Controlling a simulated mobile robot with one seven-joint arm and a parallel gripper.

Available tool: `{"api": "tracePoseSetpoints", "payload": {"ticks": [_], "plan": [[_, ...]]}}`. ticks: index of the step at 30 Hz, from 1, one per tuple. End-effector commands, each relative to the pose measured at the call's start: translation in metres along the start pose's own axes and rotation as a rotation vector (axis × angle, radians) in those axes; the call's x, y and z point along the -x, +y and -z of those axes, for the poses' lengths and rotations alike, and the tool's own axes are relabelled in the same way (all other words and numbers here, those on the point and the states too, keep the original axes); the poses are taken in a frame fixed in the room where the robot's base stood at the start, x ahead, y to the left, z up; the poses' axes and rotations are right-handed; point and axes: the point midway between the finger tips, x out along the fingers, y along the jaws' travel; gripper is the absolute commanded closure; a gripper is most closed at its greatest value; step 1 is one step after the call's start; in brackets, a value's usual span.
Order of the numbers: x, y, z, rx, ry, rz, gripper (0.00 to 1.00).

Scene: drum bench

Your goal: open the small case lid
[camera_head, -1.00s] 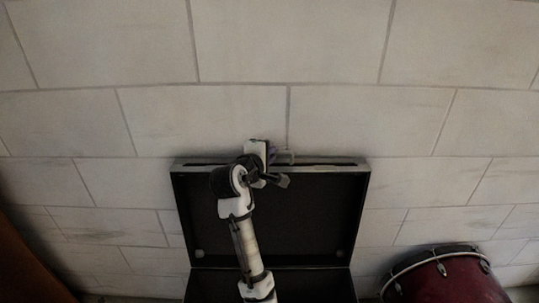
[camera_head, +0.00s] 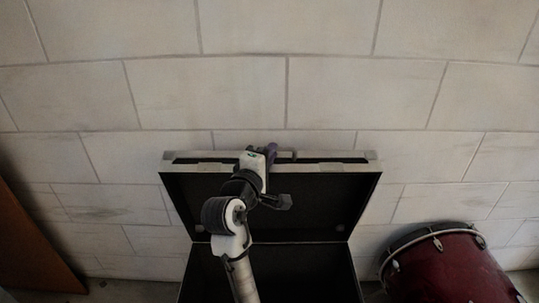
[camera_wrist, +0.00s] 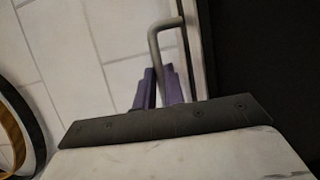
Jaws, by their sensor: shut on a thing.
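The small case (camera_head: 320,272) stands against the wall with its dark inside showing. Its lid (camera_head: 325,200) is raised from the back hinge, its dark inner face toward me. The lid's top edge seems to lean a little my way. My gripper (camera_head: 270,150) is at the middle of the lid's top edge, its purple fingers partly hidden behind my wrist. In the wrist view my purple fingers (camera_wrist: 159,88) are shut at the grey bent handle (camera_wrist: 154,42) on the lid. The exact contact is partly hidden by the gripper body.
A red drum (camera_head: 450,268) stands on the floor to the right of the case. A brown wooden panel (camera_head: 30,245) is at the far left. The pale block wall (camera_head: 300,90) is close behind the lid.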

Motion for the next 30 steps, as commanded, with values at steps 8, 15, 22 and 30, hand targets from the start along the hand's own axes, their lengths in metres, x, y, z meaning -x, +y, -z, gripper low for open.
{"api": "tracePoseSetpoints", "payload": {"ticks": [8, 15, 22, 30], "plan": [[0.0, 0.0, 0.001, 0.0, 0.001, 0.001, 1.0], [0.0, 0.0, 0.001, 0.0, 0.001, 0.0, 0.68], [0.001, 0.001, 0.0, 0.0, 0.001, 0.0, 0.68], [0.039, 0.001, 0.002, 0.0, 0.006, 0.002, 0.68]]}}
